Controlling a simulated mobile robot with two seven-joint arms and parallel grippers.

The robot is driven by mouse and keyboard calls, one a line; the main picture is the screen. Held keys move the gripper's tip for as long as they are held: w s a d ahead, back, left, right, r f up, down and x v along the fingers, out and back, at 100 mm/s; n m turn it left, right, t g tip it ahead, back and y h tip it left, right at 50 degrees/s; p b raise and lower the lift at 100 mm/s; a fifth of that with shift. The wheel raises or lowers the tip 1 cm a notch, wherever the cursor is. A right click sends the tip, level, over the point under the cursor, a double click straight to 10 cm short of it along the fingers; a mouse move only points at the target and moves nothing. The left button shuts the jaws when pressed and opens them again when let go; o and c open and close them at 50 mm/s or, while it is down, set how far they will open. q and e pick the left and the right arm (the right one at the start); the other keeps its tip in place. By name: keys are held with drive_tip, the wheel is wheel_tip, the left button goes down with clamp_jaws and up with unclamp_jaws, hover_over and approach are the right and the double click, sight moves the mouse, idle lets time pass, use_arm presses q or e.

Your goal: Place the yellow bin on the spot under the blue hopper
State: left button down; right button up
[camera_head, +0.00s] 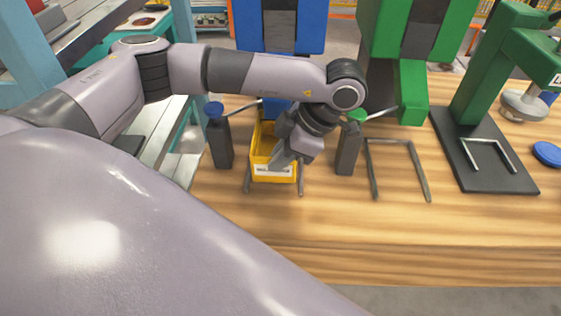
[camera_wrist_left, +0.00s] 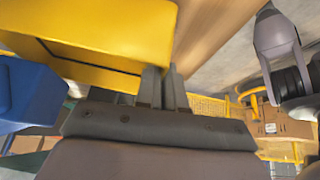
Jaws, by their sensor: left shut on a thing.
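The yellow bin (camera_head: 260,150) with a white label on its front is at the wooden table under the blue hopper (camera_head: 277,28). It looks upright, between the two grey side bars (camera_head: 301,180) of the spot there. I cannot tell whether it rests fully on the tabletop. My left gripper (camera_head: 281,160) reaches down at the bin's right front and is shut on its wall. In the left wrist view the fingers (camera_wrist_left: 163,88) meet at the edge of the yellow bin (camera_wrist_left: 110,30). My right gripper is not in view.
Dark posts with a blue button (camera_head: 220,140) and a green button (camera_head: 347,145) flank the bin. An empty grey bar frame (camera_head: 398,141) lies under the green hopper (camera_head: 412,90). A green press (camera_head: 480,90) stands at right. The table front (camera_head: 350,220) is clear.

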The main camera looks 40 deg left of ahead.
use_arm(q)
drive_tip(key=shift+w+a, duration=0.35)
drive_tip(key=shift+w, duration=0.2)
drive_tip(key=shift+f, duration=1.7)
drive_tip(key=c, duration=1.2)
unclamp_jaws()
drive_tip(key=shift+c, duration=0.2)
drive_tip(key=p+v, duration=0.1)
drive_tip(key=v, duration=1.1)
drive_tip(key=shift+f, duration=0.1)
